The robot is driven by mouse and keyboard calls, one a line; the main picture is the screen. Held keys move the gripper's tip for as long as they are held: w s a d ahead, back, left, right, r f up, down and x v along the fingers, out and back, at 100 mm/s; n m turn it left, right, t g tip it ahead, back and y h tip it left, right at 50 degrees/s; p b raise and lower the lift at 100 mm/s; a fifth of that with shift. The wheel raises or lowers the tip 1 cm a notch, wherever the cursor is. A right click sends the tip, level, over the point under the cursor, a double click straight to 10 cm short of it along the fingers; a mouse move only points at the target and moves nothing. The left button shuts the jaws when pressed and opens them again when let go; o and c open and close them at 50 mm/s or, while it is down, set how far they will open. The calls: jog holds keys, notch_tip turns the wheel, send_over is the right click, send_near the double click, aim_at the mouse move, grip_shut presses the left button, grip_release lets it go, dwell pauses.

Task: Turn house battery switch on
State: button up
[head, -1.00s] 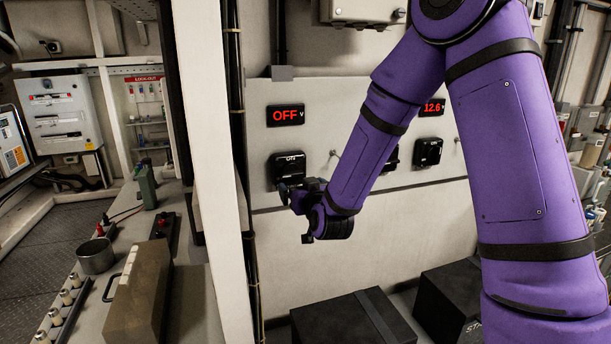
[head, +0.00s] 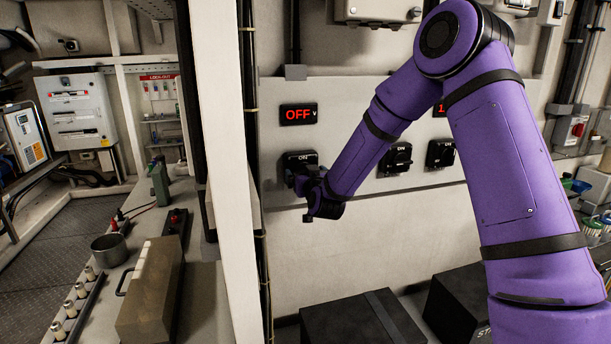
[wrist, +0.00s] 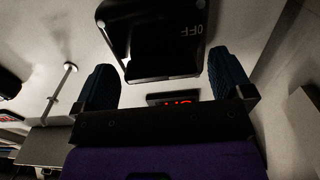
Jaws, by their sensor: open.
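A black rotary switch (head: 299,158) is at the left end of the white wall panel, under a red display (head: 298,114) reading OFF V. My gripper (head: 303,182) is at this switch and hides its lower part. In the wrist view the black switch (wrist: 155,45), marked OFF, lies just past and between my two blue-black fingertips (wrist: 162,62). The fingers are apart, one on each side; I cannot tell whether they touch it. The handle's exact position is too dark to read. The red display also shows in the wrist view (wrist: 178,98), partly hidden.
Two more black switches (head: 396,159) (head: 440,154) sit to the right on the panel. A white post (head: 228,170) stands close left of the panel. Black boxes (head: 362,318) stand below. A bench with a metal pot (head: 109,249) is at the left.

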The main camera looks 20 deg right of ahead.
jog(key=shift+w, duration=0.15)
jog(key=c, duration=0.9)
